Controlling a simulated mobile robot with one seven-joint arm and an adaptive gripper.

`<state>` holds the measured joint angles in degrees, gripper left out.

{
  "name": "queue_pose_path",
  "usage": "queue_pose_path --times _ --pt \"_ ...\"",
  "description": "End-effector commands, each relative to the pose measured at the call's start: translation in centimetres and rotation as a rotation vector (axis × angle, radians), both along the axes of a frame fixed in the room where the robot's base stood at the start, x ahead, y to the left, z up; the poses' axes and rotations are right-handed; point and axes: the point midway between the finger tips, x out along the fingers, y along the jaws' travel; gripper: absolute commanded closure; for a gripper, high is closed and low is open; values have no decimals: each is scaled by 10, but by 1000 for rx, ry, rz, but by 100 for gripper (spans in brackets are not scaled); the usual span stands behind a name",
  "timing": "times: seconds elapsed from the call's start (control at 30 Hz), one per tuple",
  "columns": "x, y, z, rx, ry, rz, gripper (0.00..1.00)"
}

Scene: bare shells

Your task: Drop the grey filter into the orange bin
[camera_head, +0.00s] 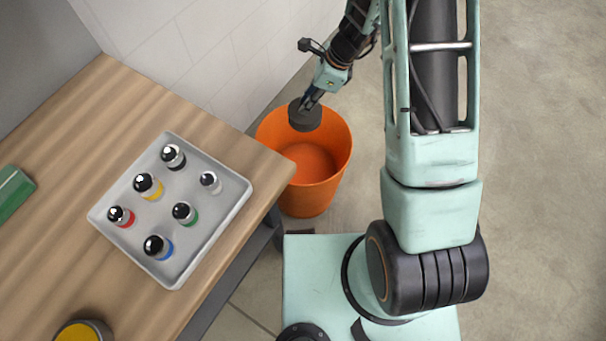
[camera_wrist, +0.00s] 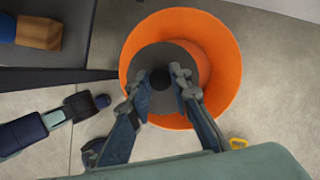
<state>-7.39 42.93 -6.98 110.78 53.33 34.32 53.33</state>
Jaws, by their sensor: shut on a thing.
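The grey filter (camera_head: 304,116) is a dark round disc with a small knob on top. My gripper (camera_head: 312,98) is shut on it and holds it over the mouth of the orange bin. The orange bin (camera_head: 318,190) stands on the floor beside the table. In the wrist view the filter (camera_wrist: 178,55) lies inside the outline of the bin (camera_wrist: 225,60), left of its middle. The gripper's fingers (camera_wrist: 162,80) close on the dark knob at the filter's centre. The filter hides part of the bin's inside; the visible bottom looks empty.
A wooden table (camera_head: 130,95) bears a grey tray (camera_head: 215,222) with several small capped jars. A green box (camera_head: 12,192) and a yellow-topped round container (camera_head: 82,331) are also on it. A white tiled wall (camera_head: 220,45) rises behind the bin. Bare floor (camera_head: 540,150) lies at the right.

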Motion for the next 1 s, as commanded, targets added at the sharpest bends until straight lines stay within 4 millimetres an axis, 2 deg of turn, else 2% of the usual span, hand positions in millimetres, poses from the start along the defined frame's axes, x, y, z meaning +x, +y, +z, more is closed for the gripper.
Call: queue_pose_path --times 0.03,0.1,0.4,0.5,0.7,1.0 --pt "3 3 -18 1 -1 -107 100" --pt "9 5 -28 0 -2 -265 100" --pt "22 0 -71 -1 -2 -934 100" --pt "23 -4 -76 -2 -2 -1080 100" --pt "23 -9 -80 -1 0 -1207 100" --pt "23 -11 -89 0 0 -1237 100"
